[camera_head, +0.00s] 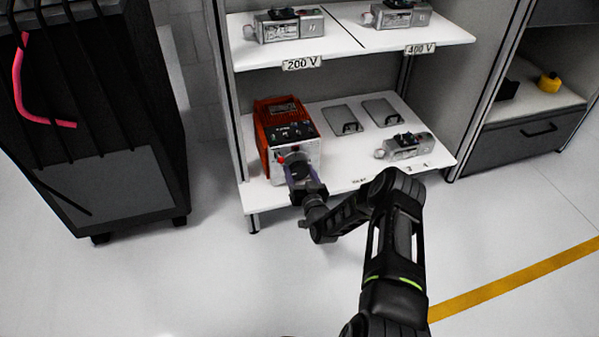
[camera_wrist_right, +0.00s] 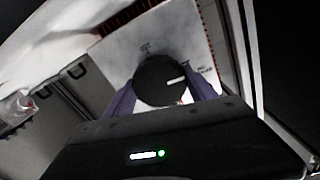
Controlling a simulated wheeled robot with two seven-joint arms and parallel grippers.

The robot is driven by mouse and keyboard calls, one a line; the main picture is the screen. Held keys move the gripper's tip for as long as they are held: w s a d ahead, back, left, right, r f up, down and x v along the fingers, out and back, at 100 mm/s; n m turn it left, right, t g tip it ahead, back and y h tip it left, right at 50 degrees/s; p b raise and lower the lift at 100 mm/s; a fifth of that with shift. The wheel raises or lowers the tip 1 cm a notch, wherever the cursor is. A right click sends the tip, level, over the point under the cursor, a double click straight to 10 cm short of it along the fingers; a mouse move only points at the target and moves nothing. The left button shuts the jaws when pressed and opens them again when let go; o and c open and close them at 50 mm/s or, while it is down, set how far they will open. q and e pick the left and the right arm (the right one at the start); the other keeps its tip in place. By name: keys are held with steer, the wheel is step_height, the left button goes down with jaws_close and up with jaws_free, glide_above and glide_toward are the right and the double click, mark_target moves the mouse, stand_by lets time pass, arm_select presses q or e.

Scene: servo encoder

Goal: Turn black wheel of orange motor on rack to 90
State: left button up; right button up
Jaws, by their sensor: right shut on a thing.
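The orange motor (camera_head: 274,117) stands on the left of the rack's lower shelf, with a white front face. My right gripper (camera_head: 297,172) reaches its front from below right and hides part of that face. In the right wrist view, the black wheel (camera_wrist_right: 160,80) sits between the two purple fingers of my right gripper (camera_wrist_right: 160,98), which is shut on it. A white pointer line on the wheel points to the right and slightly up in that view. Small labels are printed around the wheel, too blurred to read surely. My left gripper is not in view.
The lower shelf (camera_head: 350,178) also holds two grey plates (camera_head: 342,119) and a grey metal unit (camera_head: 405,147). The upper shelf (camera_head: 350,40) carries similar units above 200 V and 400 V labels. A dark cabinet (camera_head: 110,130) stands at left. The floor in front is clear.

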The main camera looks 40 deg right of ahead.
steer(key=shift+n, duration=0.5)
steer(key=shift+f, duration=0.1)
steer(key=o, duration=1.4)
steer(key=shift+s+a+p, duration=0.15)
steer(key=shift+s+p, duration=0.2)
steer(key=shift+s, duration=0.05)
steer(key=p+v, duration=0.2)
steer(key=v, duration=0.5)
steer(key=shift+p, duration=0.35)
